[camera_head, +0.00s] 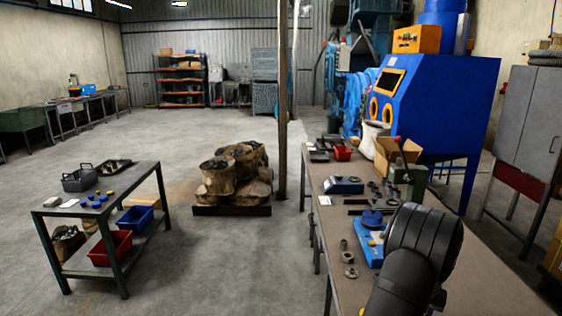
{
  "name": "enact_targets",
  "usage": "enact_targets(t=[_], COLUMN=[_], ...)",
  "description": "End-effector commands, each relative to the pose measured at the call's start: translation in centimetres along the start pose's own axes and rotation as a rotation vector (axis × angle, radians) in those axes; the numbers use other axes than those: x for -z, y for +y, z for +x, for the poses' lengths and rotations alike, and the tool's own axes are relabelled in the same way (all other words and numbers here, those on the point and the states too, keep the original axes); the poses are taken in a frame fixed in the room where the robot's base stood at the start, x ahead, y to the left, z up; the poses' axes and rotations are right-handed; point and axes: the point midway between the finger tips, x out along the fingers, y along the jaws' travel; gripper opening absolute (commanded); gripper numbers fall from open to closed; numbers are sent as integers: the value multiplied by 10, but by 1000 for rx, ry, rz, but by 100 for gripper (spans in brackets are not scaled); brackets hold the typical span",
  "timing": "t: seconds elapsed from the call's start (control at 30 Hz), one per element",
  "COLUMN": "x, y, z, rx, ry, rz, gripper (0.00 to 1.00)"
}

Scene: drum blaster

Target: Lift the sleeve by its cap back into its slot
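A round blue knob-like piece (372,218), possibly the sleeve's cap, stands on the workbench (460,245) at right. It is above a blue plate-like fixture (367,243) that is partly covered by my black arm. I cannot make out a sleeve or its slot at this size. My black arm rises from the bottom right over the bench, just right of the fixture. My gripper's fingers are not visible.
Small metal rings (350,272) lie left of the fixture. A post (283,100) rises beyond the bench.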

Motion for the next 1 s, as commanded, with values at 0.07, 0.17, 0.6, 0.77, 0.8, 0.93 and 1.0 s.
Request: enact_targets(t=[0.07, 0.17, 0.6, 0.77, 0.8, 0.93, 1.0], x=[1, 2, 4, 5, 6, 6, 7], y=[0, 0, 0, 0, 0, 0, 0], z=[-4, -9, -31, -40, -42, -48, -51], rx=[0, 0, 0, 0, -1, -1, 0], ry=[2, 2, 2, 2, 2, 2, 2], rz=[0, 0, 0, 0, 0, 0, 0], gripper=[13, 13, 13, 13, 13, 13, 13])
